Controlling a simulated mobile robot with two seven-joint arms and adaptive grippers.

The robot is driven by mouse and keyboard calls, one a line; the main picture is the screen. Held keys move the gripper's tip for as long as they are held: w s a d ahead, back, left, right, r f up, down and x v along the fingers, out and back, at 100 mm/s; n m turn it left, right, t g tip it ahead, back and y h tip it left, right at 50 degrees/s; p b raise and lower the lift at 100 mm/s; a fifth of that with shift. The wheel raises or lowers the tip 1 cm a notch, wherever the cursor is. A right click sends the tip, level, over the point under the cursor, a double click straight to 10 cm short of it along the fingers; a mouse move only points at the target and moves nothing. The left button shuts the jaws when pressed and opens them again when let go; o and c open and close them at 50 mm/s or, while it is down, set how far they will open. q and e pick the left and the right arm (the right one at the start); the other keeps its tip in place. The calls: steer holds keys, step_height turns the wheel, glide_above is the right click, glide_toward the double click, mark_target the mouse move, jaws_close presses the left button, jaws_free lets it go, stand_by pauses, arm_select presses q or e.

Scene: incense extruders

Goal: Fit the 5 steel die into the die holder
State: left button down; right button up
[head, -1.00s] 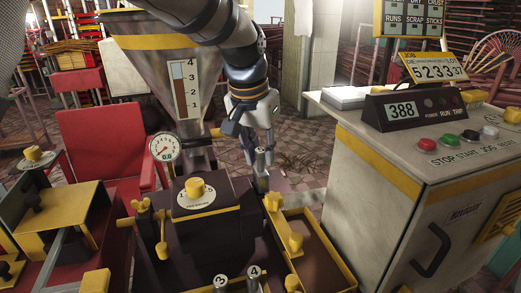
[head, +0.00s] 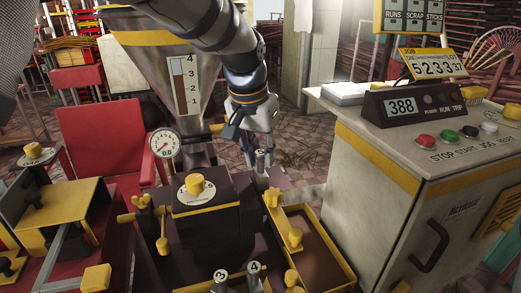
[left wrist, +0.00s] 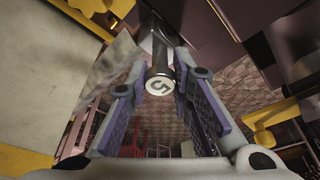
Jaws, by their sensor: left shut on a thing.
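The steel die marked 5 (left wrist: 160,84) shows in the left wrist view as a shiny cylinder, its numbered end facing the camera. It lies between the fingertips of my left gripper (left wrist: 158,72), which is shut on it. In the head view my left gripper (head: 258,148) points down, with a steel cylinder (head: 260,161) at its fingertips, right of the pressure dial block. Dies marked 3 (head: 220,278) and 4 (head: 254,270) stand at the bottom of the head view. I cannot make out the die holder clearly. My right gripper is not in view.
A yellow-edged tray (head: 338,266) lies right of the dark dial block (head: 208,222). The hopper (head: 180,68) and a round gauge (head: 165,143) stand behind. A control cabinet (head: 420,170) stands at the right, with floor between it and the extruder.

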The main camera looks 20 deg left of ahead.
arm_select(q)
steer(key=shift+f, duration=1.5)
stand_by(0.9)
steer(key=c, duration=1.3)
jaws_free()
steer(key=shift+c, duration=0.2)
steer(key=shift+f, duration=0.1)
steer(key=v, duration=1.2)
